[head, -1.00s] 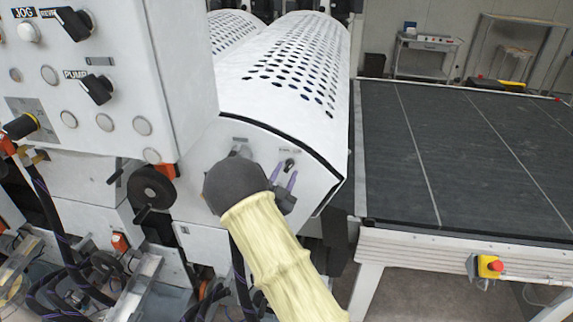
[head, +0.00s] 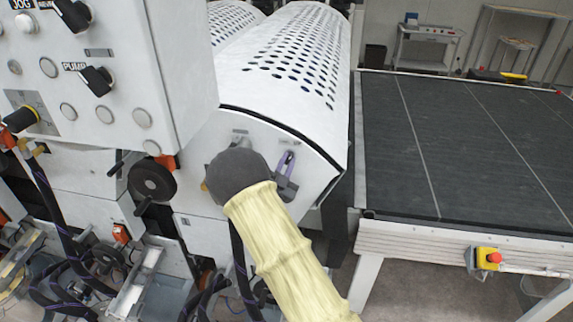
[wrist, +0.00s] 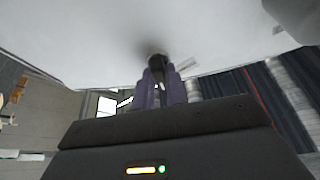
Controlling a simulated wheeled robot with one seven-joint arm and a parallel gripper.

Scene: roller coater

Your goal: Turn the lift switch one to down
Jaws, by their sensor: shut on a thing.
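A small black switch (wrist: 156,62) sits on the white end panel of the roller cover. In the wrist view my gripper's purple fingers (wrist: 160,88) are shut on it, one on each side. In the head view my gripper (head: 288,163) is at the right part of the end panel, under a small label too blurred to read. The fingers cover the switch there, so which way it points cannot be told. A second label (head: 240,132) is further left on the panel; what is below it is mostly hidden by my arm.
A control box (head: 110,70) with black knobs and buttons juts out at the left. A black handwheel (head: 152,182) is below it. A dark conveyor table (head: 450,140) is at the right, with a red and yellow emergency stop (head: 493,258) on its front.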

